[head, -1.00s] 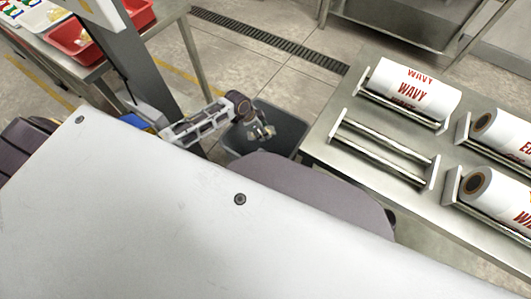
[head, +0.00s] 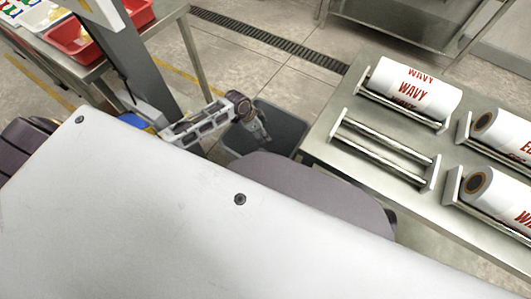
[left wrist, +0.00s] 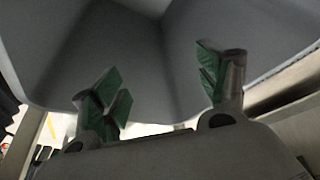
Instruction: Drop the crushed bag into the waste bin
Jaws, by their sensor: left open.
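The grey waste bin (head: 289,128) stands on the floor, left of the steel table with the rolls. My left gripper (head: 264,138) is over the bin's opening, with its fingers pointing down toward it. In the left wrist view my left gripper (left wrist: 160,82) is open and empty, its green-padded fingers wide apart against the bin's grey walls (left wrist: 130,55). The crushed bag shows in neither view, and the bin's floor is hidden in the head view. My right gripper is not in view.
The steel table (head: 320,150) holds printed film rolls (head: 415,92) on cradles, with one cradle (head: 385,150) empty. A table with red trays (head: 80,42) is at the upper left. A floor drain (head: 265,38) runs behind the bin.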

